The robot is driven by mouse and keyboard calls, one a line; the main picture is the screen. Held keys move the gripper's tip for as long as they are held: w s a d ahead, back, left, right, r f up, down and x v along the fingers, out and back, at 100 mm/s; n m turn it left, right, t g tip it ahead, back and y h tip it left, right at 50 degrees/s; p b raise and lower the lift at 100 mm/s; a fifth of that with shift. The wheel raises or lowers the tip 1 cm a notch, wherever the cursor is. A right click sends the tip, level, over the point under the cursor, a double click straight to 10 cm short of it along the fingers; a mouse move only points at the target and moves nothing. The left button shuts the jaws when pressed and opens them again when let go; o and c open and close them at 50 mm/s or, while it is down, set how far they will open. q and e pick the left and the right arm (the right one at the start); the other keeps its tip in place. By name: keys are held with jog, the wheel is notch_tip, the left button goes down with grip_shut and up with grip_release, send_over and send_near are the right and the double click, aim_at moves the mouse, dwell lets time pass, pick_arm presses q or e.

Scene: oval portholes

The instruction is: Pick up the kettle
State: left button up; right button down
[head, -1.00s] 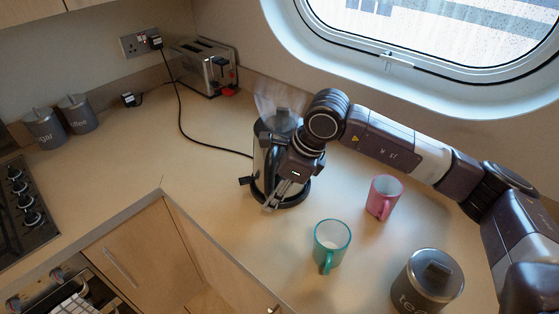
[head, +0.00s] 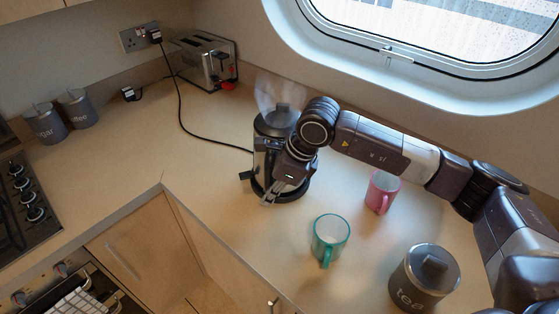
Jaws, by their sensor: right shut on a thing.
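The kettle (head: 265,160) stands on the counter in the head view, steel-bodied with a dark lid, on or close above its round black base (head: 295,189); I cannot tell if there is a gap. Steam rises over it. My right gripper (head: 276,196) is at the kettle's near side, pointing down, shut on what seems to be its handle. The handle is mostly hidden by the gripper and wrist. My left gripper is not in view.
A pink mug (head: 381,191), a teal mug (head: 329,240) and a tea canister (head: 424,277) stand to the right. A toaster (head: 204,63) is behind, with a black cord (head: 186,126) crossing the counter. The counter left of the kettle is clear.

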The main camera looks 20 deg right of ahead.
jog(key=shift+w, duration=0.1)
jog(key=shift+w+r, duration=0.2)
jog(key=shift+r, duration=0.15)
jog(key=shift+f, duration=0.1)
jog(key=shift+r, duration=0.2)
